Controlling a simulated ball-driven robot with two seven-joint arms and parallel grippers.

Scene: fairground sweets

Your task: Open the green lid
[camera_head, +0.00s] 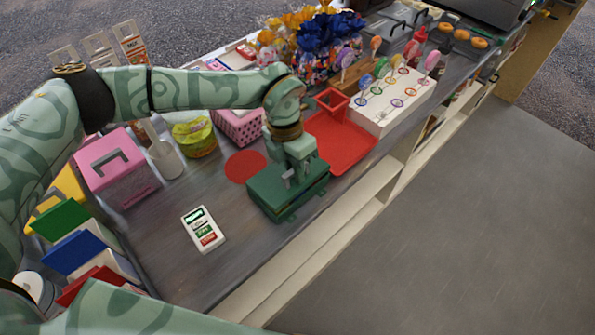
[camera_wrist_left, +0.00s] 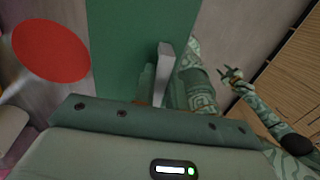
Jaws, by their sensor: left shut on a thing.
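A dark green box with a flat green lid (camera_head: 262,190) stands near the counter's front edge in the head view. The lid fills the upper middle of the left wrist view as a green panel (camera_wrist_left: 115,60). My left gripper (camera_head: 298,172) points down onto the lid's top. It is shut on what seems to be the lid's handle, which the gripper mostly hides. The lid looks level and down on the box. My right gripper (camera_wrist_left: 232,75) shows small in the wrist view, away from the lid; its fingers are too small to judge.
A red disc (camera_head: 246,165) lies left of the box, and a red tray (camera_head: 345,142) lies behind it. A pink box (camera_head: 115,168) and several coloured-lid containers stand left. Lollipops stand on a white stand (camera_head: 395,108).

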